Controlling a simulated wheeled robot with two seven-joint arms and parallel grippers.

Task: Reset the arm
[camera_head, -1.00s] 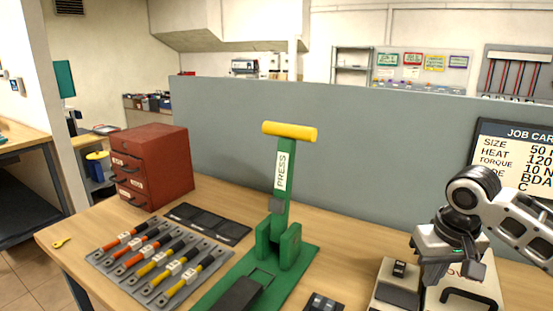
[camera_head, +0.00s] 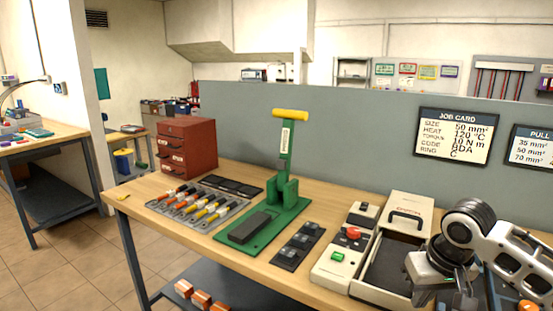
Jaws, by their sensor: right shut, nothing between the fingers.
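My right arm comes in from the right edge, and its gripper (camera_head: 443,298) hangs over the right part of the workbench (camera_head: 325,288). The gripper is shut and empty, in front of the open beige box (camera_head: 365,293), partly hiding it. The fingertips are small and near the bottom edge of the picture. My left gripper is not in view.
A green press (camera_head: 284,192) with a raised yellow handle stands mid-bench. Left of it are a red drawer cabinet (camera_head: 187,148) and a grey rack (camera_head: 234,208) of coloured cables. A black block tray (camera_head: 298,246) and a control box (camera_head: 335,262) lie between press and gripper.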

